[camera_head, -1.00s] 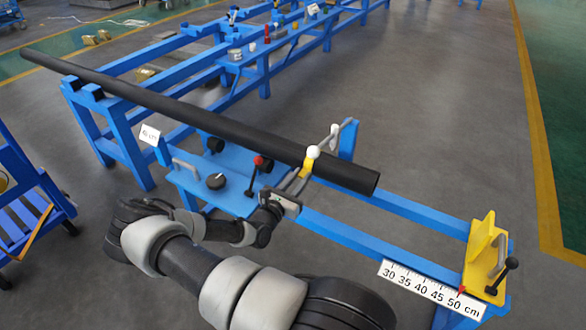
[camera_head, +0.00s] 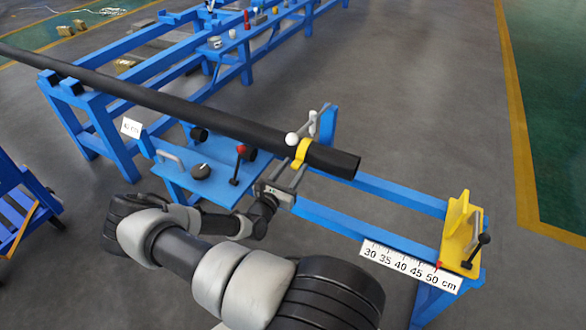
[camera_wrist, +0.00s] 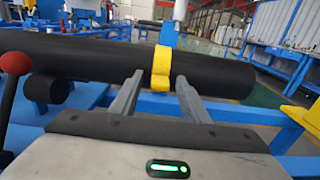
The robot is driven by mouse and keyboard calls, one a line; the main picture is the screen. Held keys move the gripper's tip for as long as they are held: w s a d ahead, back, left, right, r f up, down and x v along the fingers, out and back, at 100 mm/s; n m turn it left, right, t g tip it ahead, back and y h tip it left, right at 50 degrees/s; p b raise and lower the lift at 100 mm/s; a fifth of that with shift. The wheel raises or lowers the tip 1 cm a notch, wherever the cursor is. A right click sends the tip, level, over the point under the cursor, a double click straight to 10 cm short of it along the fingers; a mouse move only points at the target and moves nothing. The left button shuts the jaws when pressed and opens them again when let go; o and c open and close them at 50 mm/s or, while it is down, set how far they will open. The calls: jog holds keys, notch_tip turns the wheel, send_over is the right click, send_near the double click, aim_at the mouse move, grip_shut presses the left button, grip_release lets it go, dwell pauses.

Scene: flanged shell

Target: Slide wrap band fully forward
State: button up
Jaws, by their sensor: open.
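The yellow wrap band (camera_head: 302,153) sits around the long black tube (camera_head: 240,130), a short way back from its right end. It also shows in the wrist view (camera_wrist: 161,68), with a tab hanging below the tube. My gripper (camera_head: 293,174) is at the tube's near side. In the wrist view my gripper (camera_wrist: 159,80) is open, with one finger on each side of the band's lower part. I cannot tell whether either finger touches the band. The band's far side is hidden.
A white ball (camera_head: 292,139) stands just left of the band. A yellow end stop (camera_head: 458,230) and ruler plate (camera_head: 410,266) are at right on the blue frame. A red-knobbed lever (camera_head: 238,165) stands left of my gripper. Bare tube lies right of the band.

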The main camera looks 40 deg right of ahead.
jog(key=p+v, duration=0.2)
jog(key=v, duration=1.5)
jog(key=shift+a, duration=0.2)
jog(key=shift+s, duration=0.15)
jog(key=s+a+r+m+y, duration=0.5)
jog(key=a+r+m+y, duration=0.15)
jog(key=r, duration=0.65)
jog(key=s+a+r+m+g+y, duration=0.1)
jog(key=s+a+r+m+y, duration=0.35)
jog(key=r+m, duration=0.65)
jog(key=s+a+r+m+y, duration=0.4)
jog(key=a+r+m+y, duration=0.15)
jog(key=r, duration=1.05)
notch_tip(320, 180, up, 17)
jog(key=p, duration=1.7)
jog(key=shift+a+r+n+p, duration=0.2)
jog(key=shift+a+n+p, duration=0.1)
jog(key=shift+a+p, duration=0.15)
